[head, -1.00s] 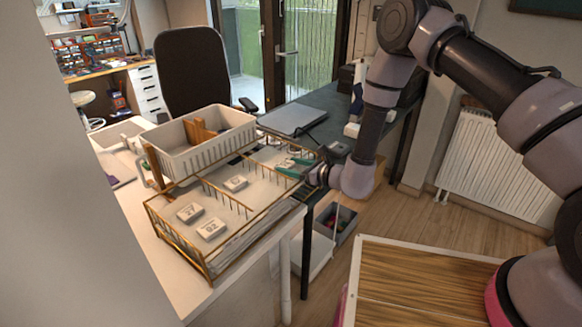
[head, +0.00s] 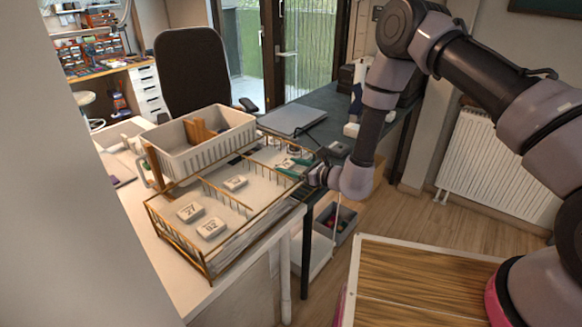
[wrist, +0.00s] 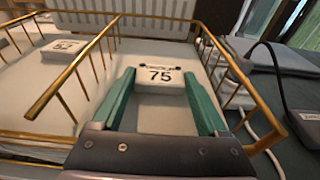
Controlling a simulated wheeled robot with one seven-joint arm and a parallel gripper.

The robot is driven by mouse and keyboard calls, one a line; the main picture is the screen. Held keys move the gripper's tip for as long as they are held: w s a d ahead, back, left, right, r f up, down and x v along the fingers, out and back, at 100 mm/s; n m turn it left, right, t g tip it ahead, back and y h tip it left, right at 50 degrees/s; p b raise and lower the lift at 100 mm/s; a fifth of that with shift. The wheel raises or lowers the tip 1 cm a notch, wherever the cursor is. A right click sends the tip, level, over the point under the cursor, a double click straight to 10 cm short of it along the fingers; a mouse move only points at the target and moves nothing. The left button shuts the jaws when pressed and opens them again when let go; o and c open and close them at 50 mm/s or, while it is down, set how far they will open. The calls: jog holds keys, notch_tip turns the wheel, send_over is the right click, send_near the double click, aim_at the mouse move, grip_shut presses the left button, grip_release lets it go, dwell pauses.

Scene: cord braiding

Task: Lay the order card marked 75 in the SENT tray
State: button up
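The order card marked 75 (wrist: 160,77) is a small white block in the wrist view. In the head view my gripper (head: 291,168) is at the far right part of the brass wire tray (head: 178,246), and the card is hard to make out there. No SENT label is readable.
Cards 27 (head: 190,212) and 92 (head: 211,229) lie in the near compartment. Another card (head: 235,183) lies in the middle one. Wire dividers and rims stand between compartments. A white basket (head: 200,150) is behind; a cable (wrist: 262,62) runs right of the tray.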

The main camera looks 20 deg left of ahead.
jog(key=shift+s+d+f, duration=0.15)
jog(key=shift+d+f, duration=0.05)
jog(key=shift+f, duration=0.1)
jog(key=r+v, duration=0.1)
jog(key=v, duration=1.1)
jog(key=s+d+r+n+g, duration=0.2)
jog(key=s+r+n+g, duration=0.3)
jog(key=r, duration=0.8)
jog(key=d+r+n+g, duration=0.35)
jog(key=r+n, duration=0.35)
jog(key=r, duration=0.7)
jog(key=s+d+r+n+t+h, duration=0.2)
jog(key=s+d+r+t+h, duration=0.1)
jog(key=d, duration=0.6)
jog(key=s+d+r+n+t+h, duration=0.2)
jog(key=d+r+h, duration=0.3)
jog(key=d, duration=0.5)
jog(key=s+d+r+n+t+h, duration=0.2)
jog(key=d+r, duration=0.4)
jog(key=d, duration=0.4)
jog(key=s+t+h, duration=0.1)
jog(key=t+h, duration=0.1)
jog(key=shift+s+d+r+h, duration=0.15)
jog(key=shift+s+r+h, duration=0.15)
jog(key=shift+s, duration=0.1)
